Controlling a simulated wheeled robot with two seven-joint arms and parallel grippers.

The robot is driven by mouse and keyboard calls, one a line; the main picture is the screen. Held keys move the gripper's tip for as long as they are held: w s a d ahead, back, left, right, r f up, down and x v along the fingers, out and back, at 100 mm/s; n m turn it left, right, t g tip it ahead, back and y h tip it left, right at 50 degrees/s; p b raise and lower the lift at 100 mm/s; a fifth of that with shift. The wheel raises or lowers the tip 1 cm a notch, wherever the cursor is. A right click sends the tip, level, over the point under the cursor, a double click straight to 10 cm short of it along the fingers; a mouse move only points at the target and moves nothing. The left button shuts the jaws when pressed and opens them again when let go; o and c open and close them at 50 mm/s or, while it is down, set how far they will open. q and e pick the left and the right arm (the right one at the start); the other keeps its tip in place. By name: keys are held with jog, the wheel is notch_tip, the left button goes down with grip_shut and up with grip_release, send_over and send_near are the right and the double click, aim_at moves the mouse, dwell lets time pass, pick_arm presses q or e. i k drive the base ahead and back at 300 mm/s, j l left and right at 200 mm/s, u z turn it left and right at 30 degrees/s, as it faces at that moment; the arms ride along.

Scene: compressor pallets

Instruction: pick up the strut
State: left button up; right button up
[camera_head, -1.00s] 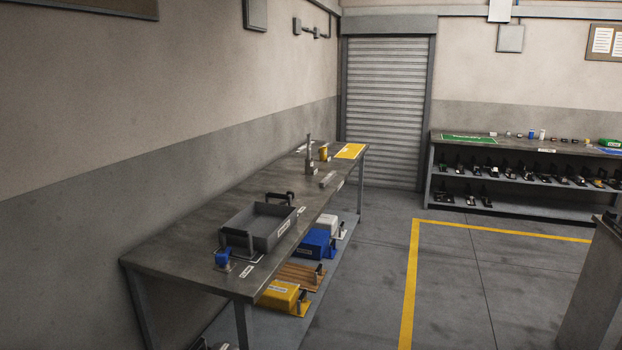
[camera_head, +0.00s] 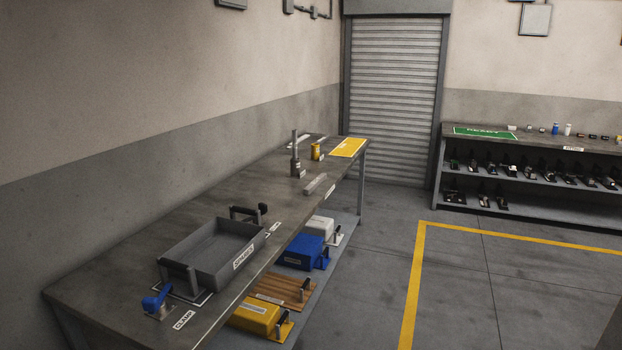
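A long workbench (camera_head: 120,255) runs along the left wall. A short grey bar (camera_head: 315,184) lies flat near its front edge, towards the far end; it may be the strut. Behind it and to the left stands an upright grey piece (camera_head: 295,158) with a thin rod on top. No label that I can read names the strut, so I cannot tell for certain which it is. Neither of my grippers shows in this view.
A grey tray (camera_head: 247,260), a blue clamp (camera_head: 155,300), a yellow cylinder (camera_head: 315,151) and a yellow mat (camera_head: 348,147) are on the bench. Boxes, including a blue one (camera_head: 305,252), sit on its lower shelf. The floor (camera_head: 375,230) right of the bench is clear.

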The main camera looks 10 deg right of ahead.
aim_at(310, 188)
jog(key=i+l, duration=1.2)
jog(key=l, duration=0.15)
jog(key=i+l, duration=0.3)
jog(key=i, duration=0.15)
jog(key=i+l+z, duration=0.1)
jog(key=i+l, duration=0.2)
jog(key=i, duration=0.15)
jog(key=i+l, duration=0.25)
jog(key=i, duration=0.2)
jog(key=i+l+z, duration=0.1)
jog(key=i+l, duration=0.15)
jog(key=i, duration=0.2)
